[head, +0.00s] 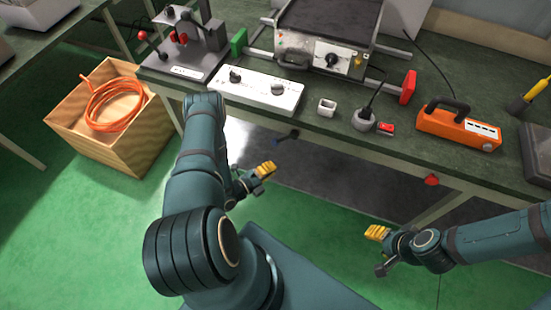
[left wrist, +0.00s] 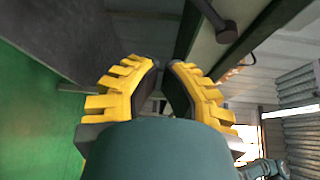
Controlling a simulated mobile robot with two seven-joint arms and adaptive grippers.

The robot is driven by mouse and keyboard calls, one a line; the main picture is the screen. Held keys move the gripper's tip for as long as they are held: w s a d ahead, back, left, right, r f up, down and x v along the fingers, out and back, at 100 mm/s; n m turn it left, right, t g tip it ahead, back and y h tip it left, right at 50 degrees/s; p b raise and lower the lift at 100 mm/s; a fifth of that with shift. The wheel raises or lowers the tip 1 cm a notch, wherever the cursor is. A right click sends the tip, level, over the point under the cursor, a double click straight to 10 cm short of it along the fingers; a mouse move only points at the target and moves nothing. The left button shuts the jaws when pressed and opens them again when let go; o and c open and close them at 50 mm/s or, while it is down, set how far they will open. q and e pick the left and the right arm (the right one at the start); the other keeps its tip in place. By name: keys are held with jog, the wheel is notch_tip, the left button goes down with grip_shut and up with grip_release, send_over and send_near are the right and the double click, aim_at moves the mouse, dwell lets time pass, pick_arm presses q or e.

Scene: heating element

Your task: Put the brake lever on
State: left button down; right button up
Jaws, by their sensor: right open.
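I cannot tell for sure which part is the brake lever. A dark lever with a round knob (head: 286,137) sticks out below the bench's front edge in the head view, and a red knob (head: 431,180) shows under that edge farther right. My left gripper (head: 264,171) is below and left of the dark lever, apart from it. In the left wrist view its yellow fingers (left wrist: 165,75) stand apart with nothing between them, and a dark round knob (left wrist: 227,32) shows beyond them. My right gripper (head: 377,234) is open and empty, below the bench edge, left of the red knob.
The green bench (head: 340,137) carries a heating unit (head: 320,50), a white control box (head: 255,90), an orange case (head: 455,130) and a stand with red parts (head: 185,45). A wooden crate (head: 125,150) with an orange hose stands on the floor at left. The near floor is clear.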

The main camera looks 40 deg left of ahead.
aim_at(281, 140)
pick_arm(q)
jog(key=r+b+x, duration=0.1)
jog(key=x, duration=0.9)
jog(key=shift+s+a+f, duration=0.15)
jog(key=shift+s+a, duration=0.05)
jog(key=shift+a, duration=0.85)
jog(key=shift+s+a+f, duration=0.1)
jog(key=shift+s+a, duration=0.15)
jog(key=shift+a, duration=0.8)
